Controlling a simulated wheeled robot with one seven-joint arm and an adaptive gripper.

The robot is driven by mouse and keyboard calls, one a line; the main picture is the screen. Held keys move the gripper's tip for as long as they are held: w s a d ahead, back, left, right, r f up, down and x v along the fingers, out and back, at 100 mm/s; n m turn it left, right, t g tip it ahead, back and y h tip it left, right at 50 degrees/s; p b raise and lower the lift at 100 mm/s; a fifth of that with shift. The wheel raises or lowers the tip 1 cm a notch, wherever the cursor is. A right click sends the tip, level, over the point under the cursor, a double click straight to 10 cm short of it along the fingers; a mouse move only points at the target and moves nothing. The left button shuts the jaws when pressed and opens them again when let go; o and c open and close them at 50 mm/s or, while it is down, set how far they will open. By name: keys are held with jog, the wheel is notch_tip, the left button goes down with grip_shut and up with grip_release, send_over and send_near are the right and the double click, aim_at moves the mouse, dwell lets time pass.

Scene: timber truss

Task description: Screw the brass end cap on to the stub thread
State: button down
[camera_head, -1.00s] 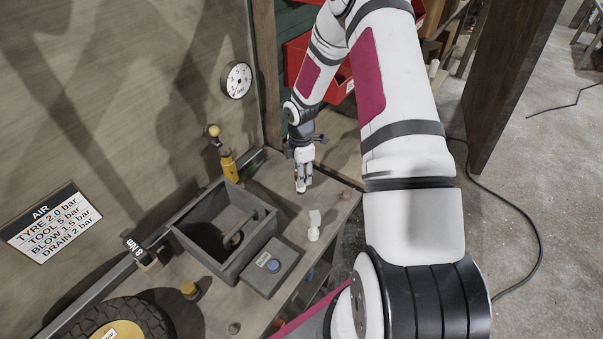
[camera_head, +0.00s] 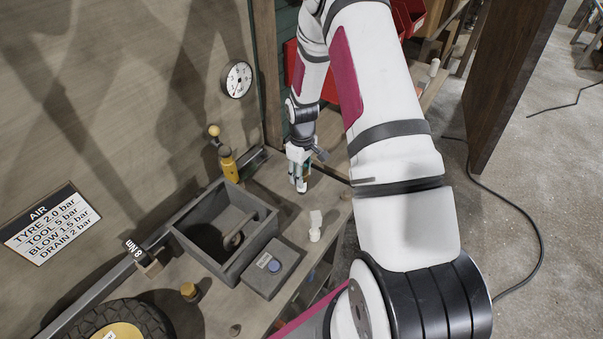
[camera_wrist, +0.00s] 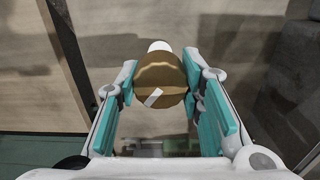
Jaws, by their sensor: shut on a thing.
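The brass end cap (camera_wrist: 160,78) is a round brown-gold disc with a white mark on its face, between my gripper's teal finger pads in the wrist view. My gripper (camera_wrist: 160,88) is shut on its sides. A white round end (camera_wrist: 160,46) shows just past the cap's far edge; it may be part of the stub, and the thread itself is hidden. I cannot tell whether cap and thread are engaged. In the head view my gripper (camera_head: 300,184) points down low over the back right of the bench, and the cap is too small to make out there.
A grey open bin (camera_head: 225,232) holding a dark item stands left of my gripper. A grey box with a blue button (camera_head: 272,266) and a small white fitting (camera_head: 315,226) stand nearer. A yellow-bodied fitting (camera_head: 228,164) is by the wall. The bench's right edge is close.

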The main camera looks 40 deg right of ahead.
jog(key=shift+f+m, duration=0.1)
jog(key=shift+m, duration=0.3)
jog(key=shift+m, duration=0.8)
jog(key=c, duration=1)
grip_release()
jog(key=shift+m, duration=0.3)
